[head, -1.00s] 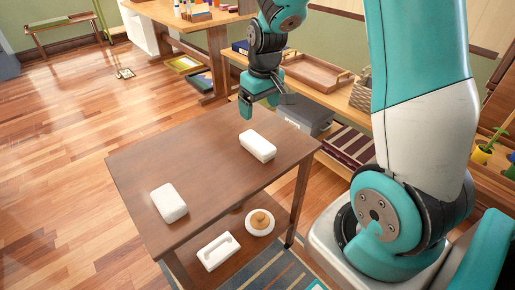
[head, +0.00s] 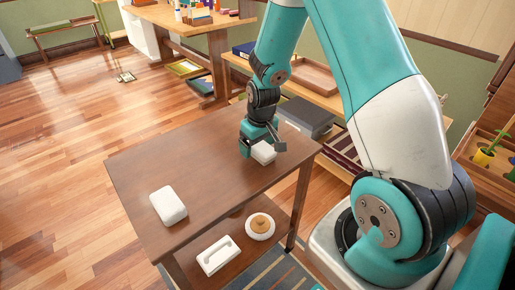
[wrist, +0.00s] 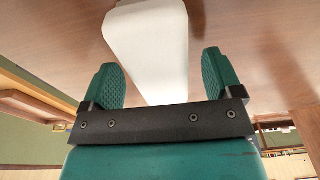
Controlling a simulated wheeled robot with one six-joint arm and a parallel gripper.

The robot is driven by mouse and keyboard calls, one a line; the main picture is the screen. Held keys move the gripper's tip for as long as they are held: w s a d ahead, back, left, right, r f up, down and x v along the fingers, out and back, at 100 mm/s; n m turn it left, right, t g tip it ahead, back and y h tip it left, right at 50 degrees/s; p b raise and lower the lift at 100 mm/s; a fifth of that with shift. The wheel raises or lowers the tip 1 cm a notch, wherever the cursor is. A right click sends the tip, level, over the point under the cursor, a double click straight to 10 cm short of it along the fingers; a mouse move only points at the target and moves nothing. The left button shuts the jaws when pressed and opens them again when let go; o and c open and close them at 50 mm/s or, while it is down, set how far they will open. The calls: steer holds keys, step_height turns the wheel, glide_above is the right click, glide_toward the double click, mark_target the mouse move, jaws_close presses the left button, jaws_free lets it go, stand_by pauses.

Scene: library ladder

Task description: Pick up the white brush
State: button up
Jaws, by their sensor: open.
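A white block-like thing (head: 264,154) lies near the right edge of the brown table (head: 205,165). My open gripper (head: 262,149) is down over it, with one finger on either side. In the wrist view the white thing (wrist: 148,45) reaches in between the two green fingers, with a gap on both sides. A second white block (head: 168,205) lies near the table's front left corner, away from my gripper. A white piece with a raised handle (head: 218,256) is on the lower shelf. I cannot tell from its shape which white thing is the brush.
A white round thing with a tan top (head: 260,226) is on the lower shelf.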

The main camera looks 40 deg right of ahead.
steer(key=shift+c, duration=0.4)
steer(key=c, duration=1)
steer(key=shift+r, duration=0.1)
steer(key=shift+c, duration=0.2)
step_height(320, 180, up, 20)
steer(key=p, duration=0.1)
steer(key=shift+p, duration=0.4)
steer(key=o, duration=0.3)
steer(key=shift+r, duration=0.1)
steer(key=shift+c, duration=0.5)
